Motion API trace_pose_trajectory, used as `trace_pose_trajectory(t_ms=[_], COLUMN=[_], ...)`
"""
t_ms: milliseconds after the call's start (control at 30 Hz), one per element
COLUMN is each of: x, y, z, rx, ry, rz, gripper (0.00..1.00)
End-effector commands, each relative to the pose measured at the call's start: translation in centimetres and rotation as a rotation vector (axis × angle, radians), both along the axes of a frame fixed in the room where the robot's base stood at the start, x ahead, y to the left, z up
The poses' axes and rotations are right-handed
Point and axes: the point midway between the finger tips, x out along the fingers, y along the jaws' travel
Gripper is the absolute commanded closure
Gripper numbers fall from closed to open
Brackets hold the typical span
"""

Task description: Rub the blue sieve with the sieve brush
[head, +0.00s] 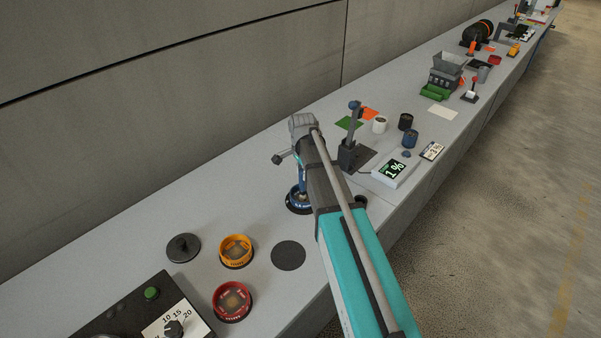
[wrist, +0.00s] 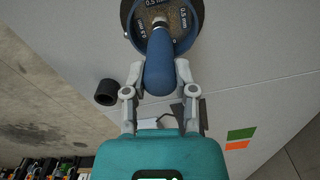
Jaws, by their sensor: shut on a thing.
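The blue sieve (head: 293,203) stands on the bench, partly hidden by my arm in the head view. In the wrist view the blue sieve (wrist: 133,35) is cut off at the top edge, its mesh marked 0.5 mm and specked with brown. My gripper (wrist: 160,74) is shut on the blue handle of the sieve brush (wrist: 160,62). The brush's pale end points into the sieve, over the mesh. I cannot tell whether its bristles touch the mesh. In the head view the gripper is mostly hidden behind my arm.
An orange sieve (head: 236,251), a red sieve (head: 233,301), a black lid (head: 184,247) and a dark disc (head: 288,255) lie to the left. A scale (head: 395,170) and a lever press (head: 355,140) stand to the right. The wall runs behind the bench.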

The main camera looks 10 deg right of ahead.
Motion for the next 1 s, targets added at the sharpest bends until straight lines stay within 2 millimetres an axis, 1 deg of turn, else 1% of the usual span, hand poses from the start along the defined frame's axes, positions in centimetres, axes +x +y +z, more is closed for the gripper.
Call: trace_pose_trajectory(t_ms=[267, 700, 1000], x=[-0.5, -2.7, -2.8], y=[-0.3, -1.5, -1.6], z=[0.0, -0.1, -0.1], rx=[0.0, 0.0, 0.0], ry=[0.0, 0.0, 0.001], rz=[-0.001, 0.0, 0.0], gripper=[1.0, 1.0, 1.0])
